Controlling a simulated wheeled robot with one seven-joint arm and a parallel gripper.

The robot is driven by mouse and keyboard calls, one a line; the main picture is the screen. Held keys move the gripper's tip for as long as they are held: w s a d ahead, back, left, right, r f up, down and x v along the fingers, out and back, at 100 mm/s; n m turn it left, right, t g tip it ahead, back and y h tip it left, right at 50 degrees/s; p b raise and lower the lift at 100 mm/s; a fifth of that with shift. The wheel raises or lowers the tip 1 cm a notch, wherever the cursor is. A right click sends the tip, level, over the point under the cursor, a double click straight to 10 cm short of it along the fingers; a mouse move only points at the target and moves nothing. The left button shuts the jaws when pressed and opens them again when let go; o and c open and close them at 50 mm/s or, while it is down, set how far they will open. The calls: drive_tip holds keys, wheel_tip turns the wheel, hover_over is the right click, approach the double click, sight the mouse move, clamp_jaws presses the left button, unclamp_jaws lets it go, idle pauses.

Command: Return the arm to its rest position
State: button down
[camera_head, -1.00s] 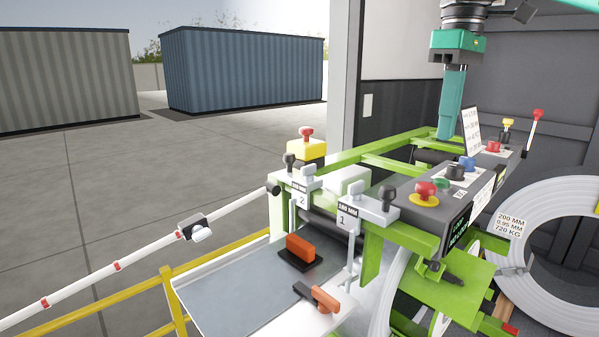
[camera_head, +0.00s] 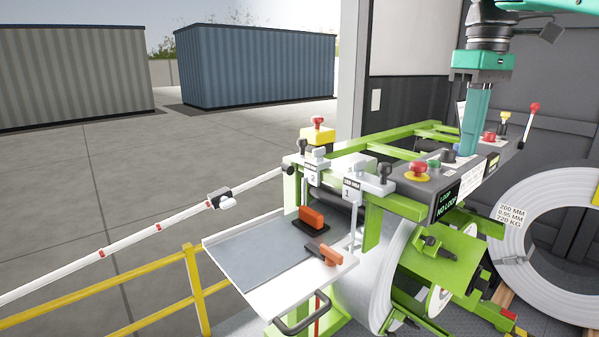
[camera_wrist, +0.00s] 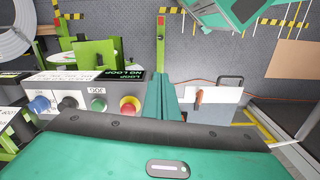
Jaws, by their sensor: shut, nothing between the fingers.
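My gripper (camera_head: 469,155) hangs down in the head view, with its long teal fingers together and nothing between them. Its tips are in front of or above the far part of the control box (camera_head: 446,184); I cannot tell if they touch it. In the wrist view, the teal fingers (camera_wrist: 168,101) are beside the control box (camera_wrist: 85,92), near its red button on a yellow base (camera_wrist: 130,105). Part of my arm shows at the upper right of the head view.
A green machine frame (camera_head: 395,205) carries levers and buttons. A tray table (camera_head: 250,244) with orange-handled tools (camera_head: 312,218) stands in front. A large coil (camera_head: 530,250) is at the right. Yellow (camera_head: 100,303) and white (camera_head: 130,243) rails lie left. Open floor lies beyond them.

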drive_tip(key=s+d+f+m, duration=0.3)
drive_tip(key=s+f+m, duration=0.1)
drive_tip(key=s+f, duration=0.4)
drive_tip(key=s+d+f+m, duration=0.4)
drive_tip(key=s+f, duration=0.4)
drive_tip(key=f, duration=0.4)
drive_tip(key=s+d+f+m, duration=0.3)
drive_tip(key=s+f+m, duration=0.2)
drive_tip(key=s+f, duration=0.3)
wheel_tip(320, 180, down, 2)
drive_tip(key=shift+s+d, duration=0.2)
drive_tip(key=shift+d, duration=0.15)
drive_tip(key=shift+w+f, duration=0.2)
drive_tip(key=shift+w, duration=0.45)
idle(0.9)
